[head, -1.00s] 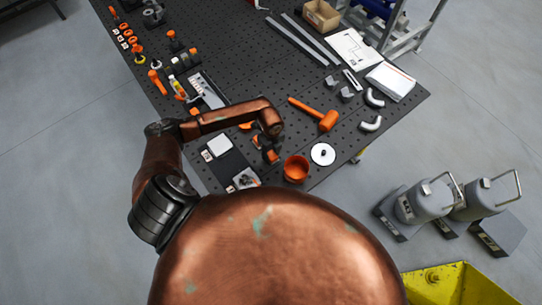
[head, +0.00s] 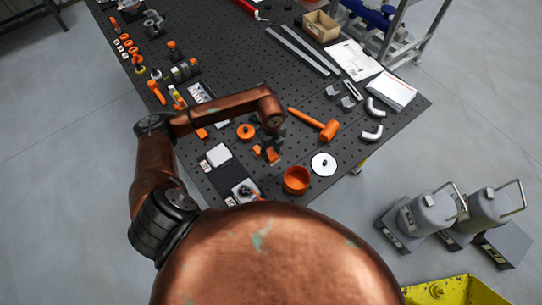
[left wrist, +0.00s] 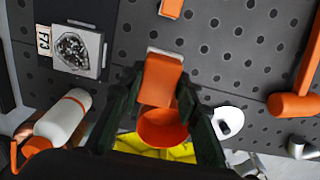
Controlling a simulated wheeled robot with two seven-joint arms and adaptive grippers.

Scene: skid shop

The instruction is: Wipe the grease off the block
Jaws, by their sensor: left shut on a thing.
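The block (left wrist: 78,50) is pale with a dark, speckled greasy patch on its top. It lies on the bench, in the upper left of the left wrist view and near the front edge in the head view (head: 243,190). My left gripper (head: 266,152) is shut on an orange piece (left wrist: 163,78) with a pale edge, which I cannot name for certain. It is over the bench, right of the block and apart from it. The gripper's fingers partly hide the held piece. My right gripper is not in view.
An orange bowl (head: 297,181) and a white disc (head: 323,164) stand near the bench's front edge. An orange mallet (head: 328,130) lies to the right. A white bottle (left wrist: 62,118) with orange ends shows in the left wrist view. Bare perforated bench lies around the mallet.

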